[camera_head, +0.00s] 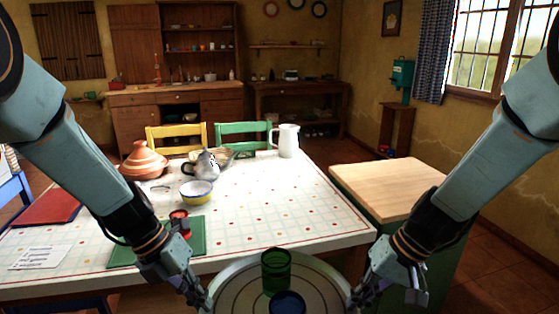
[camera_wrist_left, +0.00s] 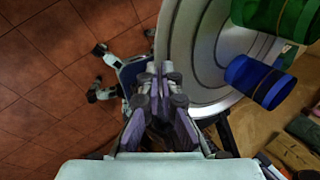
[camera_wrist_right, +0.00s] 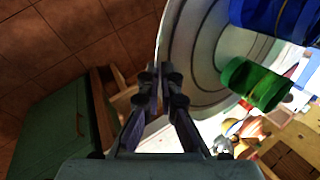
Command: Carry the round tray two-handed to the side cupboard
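The round grey tray (camera_head: 232,290) is in front of me at the bottom of the head view, level, its near part cut off. A green cup (camera_head: 276,270) and a blue cup (camera_head: 287,303) stand on it. My left gripper (camera_head: 204,298) is shut on its left rim; the left wrist view shows the rim (camera_wrist_left: 185,60) between the fingers. My right gripper (camera_head: 356,298) is shut on its right rim, also seen in the right wrist view (camera_wrist_right: 185,50). The side cupboard (camera_head: 385,188), green with a pale wooden top, stands ahead to the right, beyond my right gripper.
The tiled table (camera_head: 290,215) lies ahead, its front edge close to the tray. It holds a tagine (camera_head: 143,162), teapot (camera_head: 203,165), bowl (camera_head: 196,192), white jug (camera_head: 287,140) and green mat (camera_head: 125,256). The cupboard top is bare. Floor (camera_head: 500,270) is clear at right.

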